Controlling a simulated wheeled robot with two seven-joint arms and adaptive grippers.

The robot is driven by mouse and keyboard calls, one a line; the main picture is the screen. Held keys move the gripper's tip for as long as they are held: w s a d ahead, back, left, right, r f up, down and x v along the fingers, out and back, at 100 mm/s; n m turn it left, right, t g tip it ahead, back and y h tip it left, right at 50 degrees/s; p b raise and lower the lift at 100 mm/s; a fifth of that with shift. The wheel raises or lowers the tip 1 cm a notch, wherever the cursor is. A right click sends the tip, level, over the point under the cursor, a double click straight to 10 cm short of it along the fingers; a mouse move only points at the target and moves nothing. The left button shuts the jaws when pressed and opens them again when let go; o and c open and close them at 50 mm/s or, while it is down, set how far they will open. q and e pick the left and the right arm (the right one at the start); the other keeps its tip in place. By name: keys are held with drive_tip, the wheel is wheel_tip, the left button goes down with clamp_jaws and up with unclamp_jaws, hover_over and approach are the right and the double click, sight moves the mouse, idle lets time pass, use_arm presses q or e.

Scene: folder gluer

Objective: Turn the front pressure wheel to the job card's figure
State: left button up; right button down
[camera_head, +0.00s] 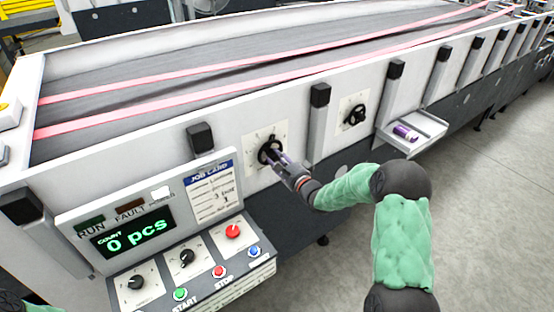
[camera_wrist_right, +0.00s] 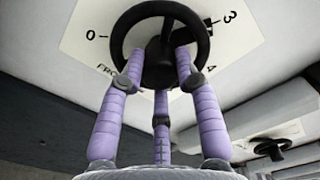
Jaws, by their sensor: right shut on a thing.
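The front pressure wheel (camera_head: 264,147) is a small black handwheel on a pale dial plate (camera_head: 252,137) on the machine's side. My right gripper (camera_head: 274,156) is shut on it. In the right wrist view the purple fingers of the gripper (camera_wrist_right: 160,75) reach up to the wheel's rim (camera_wrist_right: 204,42). The plate there shows 0 at left, 3 at upper right and 4 at lower right, with lettering partly hidden. A dark pointer-like mark lies near the 3. The job card (camera_head: 212,190) hangs left of the wheel; its small print is hard to read, with a 1 at the bottom.
A second black wheel (camera_head: 356,115) sits farther right; it also shows in the right wrist view (camera_wrist_right: 272,147). A shelf (camera_head: 424,126) holds a purple roll (camera_head: 405,132). The control panel (camera_head: 150,270) reads 0 pcs and has knobs and buttons. Grey floor at right is clear.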

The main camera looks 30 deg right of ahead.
drive_tip(key=shift+d+r, duration=0.2)
drive_tip(key=shift+d, duration=0.05)
drive_tip(key=c, duration=1)
unclamp_jaws()
drive_tip(key=shift+o, duration=0.5)
drive_tip(key=shift+f, duration=0.15)
drive_tip(key=shift+a, duration=0.1)
drive_tip(key=s+d, duration=0.1)
drive_tip(key=s, duration=1.1)
drive_tip(key=shift+f, duration=0.1)
